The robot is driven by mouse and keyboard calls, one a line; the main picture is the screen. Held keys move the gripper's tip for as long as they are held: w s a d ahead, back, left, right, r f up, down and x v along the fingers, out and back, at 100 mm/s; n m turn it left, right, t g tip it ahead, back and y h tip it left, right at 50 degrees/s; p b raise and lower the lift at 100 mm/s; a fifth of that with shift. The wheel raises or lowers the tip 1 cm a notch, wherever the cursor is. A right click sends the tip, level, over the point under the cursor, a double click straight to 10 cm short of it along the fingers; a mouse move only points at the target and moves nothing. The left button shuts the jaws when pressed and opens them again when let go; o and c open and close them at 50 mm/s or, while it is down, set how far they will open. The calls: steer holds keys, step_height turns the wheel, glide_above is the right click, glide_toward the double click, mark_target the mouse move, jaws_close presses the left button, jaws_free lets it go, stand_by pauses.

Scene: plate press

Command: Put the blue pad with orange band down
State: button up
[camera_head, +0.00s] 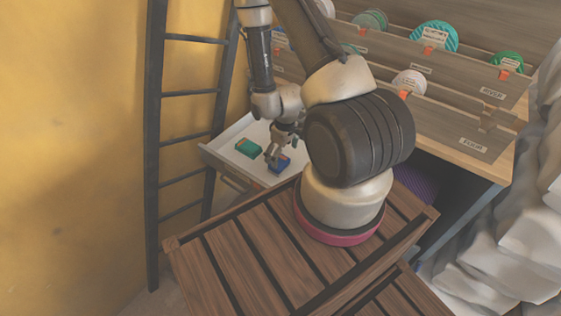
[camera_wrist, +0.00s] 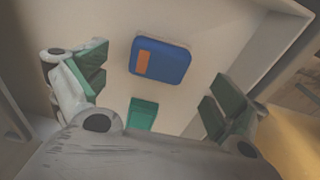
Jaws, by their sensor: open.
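The blue pad with orange band (camera_wrist: 169,60) lies flat in a white open drawer; it also shows in the head view (camera_head: 283,166). My gripper (camera_wrist: 158,92) is open, with its green-lined fingers well apart and nothing between them. In the head view my gripper (camera_head: 275,160) is over the drawer, right at the blue pad. In the wrist view the pad lies apart from both fingers. A green pad (camera_head: 248,148) lies in the drawer to the left of the blue one; in the wrist view the green pad (camera_wrist: 143,112) is partly hidden by my gripper.
The white drawer (camera_head: 215,158) has raised walls. A wooden rack (camera_head: 440,90) with labelled rows holds several round plates, such as a teal one (camera_head: 436,35). A dark ladder (camera_head: 154,130) stands at the left by a yellow wall. A slatted wooden crate (camera_head: 225,265) is in front.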

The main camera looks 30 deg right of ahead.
step_height(320, 180, up, 6)
step_height(320, 180, up, 23)
steer(key=m+t, duration=0.2)
glide_above(283, 163)
steer(key=w, duration=0.1)
steer(key=s+a+r+m, duration=0.1)
steer(key=s+r, duration=0.7)
steer(key=r, duration=0.1)
steer(key=s+a+r+m+t, duration=0.1)
steer(key=s+a+r, duration=0.1)
steer(key=s+r, duration=0.6)
steer(key=shift+a+r, duration=0.25)
steer(key=shift+r, duration=0.4)
